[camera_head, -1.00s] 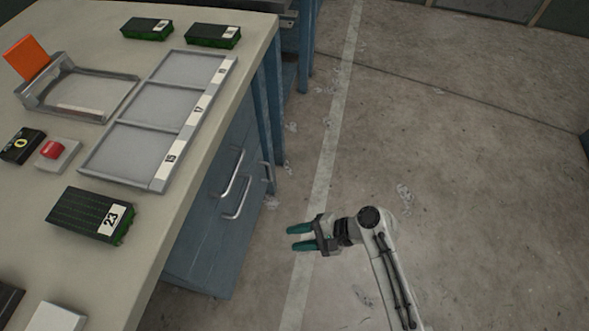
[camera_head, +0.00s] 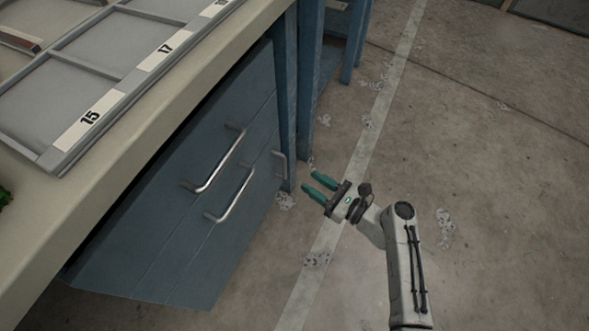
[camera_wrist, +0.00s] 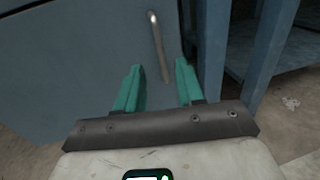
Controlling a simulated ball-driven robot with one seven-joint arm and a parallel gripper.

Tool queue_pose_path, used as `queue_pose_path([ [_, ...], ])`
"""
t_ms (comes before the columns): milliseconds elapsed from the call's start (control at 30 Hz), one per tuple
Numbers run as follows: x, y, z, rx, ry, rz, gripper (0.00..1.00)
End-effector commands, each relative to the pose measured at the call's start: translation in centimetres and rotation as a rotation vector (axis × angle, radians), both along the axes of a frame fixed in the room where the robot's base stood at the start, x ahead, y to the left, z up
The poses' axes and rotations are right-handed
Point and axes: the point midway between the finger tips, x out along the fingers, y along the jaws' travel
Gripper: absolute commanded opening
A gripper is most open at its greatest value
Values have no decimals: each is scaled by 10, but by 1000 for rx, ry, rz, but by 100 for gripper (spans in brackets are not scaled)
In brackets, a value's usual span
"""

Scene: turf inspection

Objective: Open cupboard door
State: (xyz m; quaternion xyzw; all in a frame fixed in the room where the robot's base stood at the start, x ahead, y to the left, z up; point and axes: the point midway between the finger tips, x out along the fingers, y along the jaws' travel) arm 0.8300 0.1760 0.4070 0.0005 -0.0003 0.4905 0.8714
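A blue cupboard (camera_head: 150,230) stands under the workbench, its front shut. It carries three metal bar handles: an upper one (camera_head: 220,160), a middle one (camera_head: 234,197), and a small one (camera_head: 281,164) at the right by the bench leg. Which of them is on the door I cannot tell. My gripper (camera_head: 316,182) is open and empty, to the right of the small handle and apart from it, fingers pointing toward the cupboard. In the wrist view my teal fingers (camera_wrist: 158,83) are spread, with one upright handle (camera_wrist: 159,45) ahead, between their lines, on the blue front (camera_wrist: 85,60).
The bench top (camera_head: 130,150) overhangs the cupboard and holds a grey tray (camera_head: 100,52) with numbered slots. A blue bench leg (camera_head: 286,90) stands close to the right of the small handle. Concrete floor (camera_head: 480,190) is clear to the right.

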Motion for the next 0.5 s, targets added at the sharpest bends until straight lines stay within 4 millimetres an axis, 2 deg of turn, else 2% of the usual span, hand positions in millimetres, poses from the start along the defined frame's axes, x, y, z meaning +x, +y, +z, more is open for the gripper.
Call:
queue_pose_path([
  [100,12,21,-3,-1,-3,4,38],
  [300,29,49,-3,-2,-3,4,38],
  [500,39,64,-1,-2,-2,2,38],
])
